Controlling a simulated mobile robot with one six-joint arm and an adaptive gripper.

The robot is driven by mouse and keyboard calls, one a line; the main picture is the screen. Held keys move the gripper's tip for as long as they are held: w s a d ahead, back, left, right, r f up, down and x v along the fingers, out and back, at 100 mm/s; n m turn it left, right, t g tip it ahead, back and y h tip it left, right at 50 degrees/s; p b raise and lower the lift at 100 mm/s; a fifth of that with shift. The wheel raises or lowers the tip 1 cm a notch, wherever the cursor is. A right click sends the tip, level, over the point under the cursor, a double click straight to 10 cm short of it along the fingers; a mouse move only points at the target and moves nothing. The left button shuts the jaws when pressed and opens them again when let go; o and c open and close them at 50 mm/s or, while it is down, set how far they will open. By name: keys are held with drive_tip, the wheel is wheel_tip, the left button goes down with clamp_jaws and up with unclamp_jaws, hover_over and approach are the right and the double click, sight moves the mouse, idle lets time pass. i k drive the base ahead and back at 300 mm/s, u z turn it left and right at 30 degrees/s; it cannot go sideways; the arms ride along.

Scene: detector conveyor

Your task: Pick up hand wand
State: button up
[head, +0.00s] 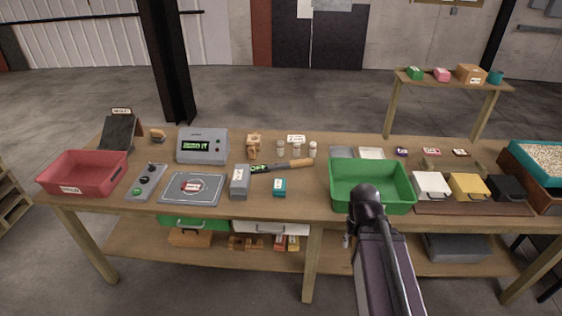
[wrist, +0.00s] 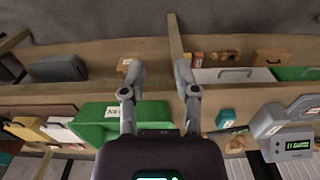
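The hand wand (head: 282,166) lies on the workbench, left of the green bin. It has a dark body with a green marking at its left end and a tan handle at its right end. In the wrist view, which shows the bench upside down, a tan and dark piece that looks like the wand (wrist: 229,131) shows behind the teal box. My gripper (wrist: 159,68) is open, with nothing between its fingers, above the front of the bench and apart from the wand. In the head view my arm shows at lower right, but the fingers cannot be made out.
A green bin (head: 342,203) stands right of the wand. A grey box (head: 240,182) and a teal box (head: 279,187) stand in front of it, and small jars (head: 297,149) behind. A grey display unit (head: 203,145) stands to the left. A red bin (head: 82,191) sits farther left.

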sight(268, 167)
drive_tip(key=k, duration=0.65)
drive_tip(key=z, duration=0.3)
drive_tip(key=i, duration=1.85)
drive_tip(key=u, duration=0.35)
